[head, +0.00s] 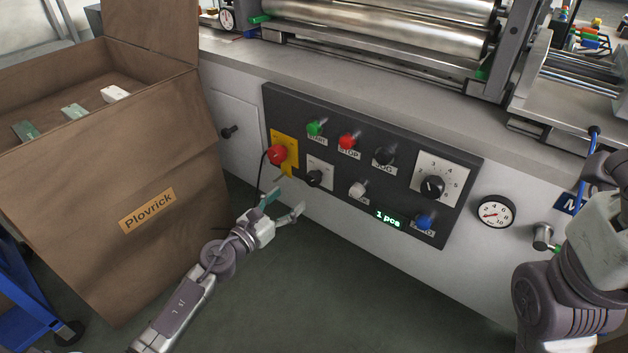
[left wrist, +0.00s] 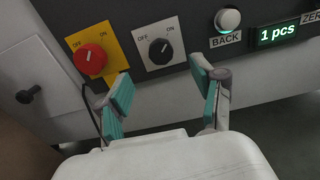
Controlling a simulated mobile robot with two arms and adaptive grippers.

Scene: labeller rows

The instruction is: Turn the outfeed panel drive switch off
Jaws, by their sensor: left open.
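The dark control panel (head: 330,218) on the machine front carries two OFF/ON rotary switches. One is a red knob (head: 277,154) on a yellow plate; it also shows in the left wrist view (left wrist: 90,59). The other is a black knob (head: 314,178) on a white plate; in the left wrist view this knob (left wrist: 160,51) has its pale mark toward ON, at upper right. The red knob's setting is hard to read. My left gripper (head: 284,204) is open and empty, below and in front of the black knob, its teal-padded fingers (left wrist: 162,88) apart. My right gripper is out of view.
Green START (head: 315,128), red STOP (head: 347,141) and white BACK (head: 357,189) buttons sit close by, with a larger dial (head: 432,187) further right. A brown Plovrick box (head: 150,245) stands left of my left arm. The floor below the panel is clear.

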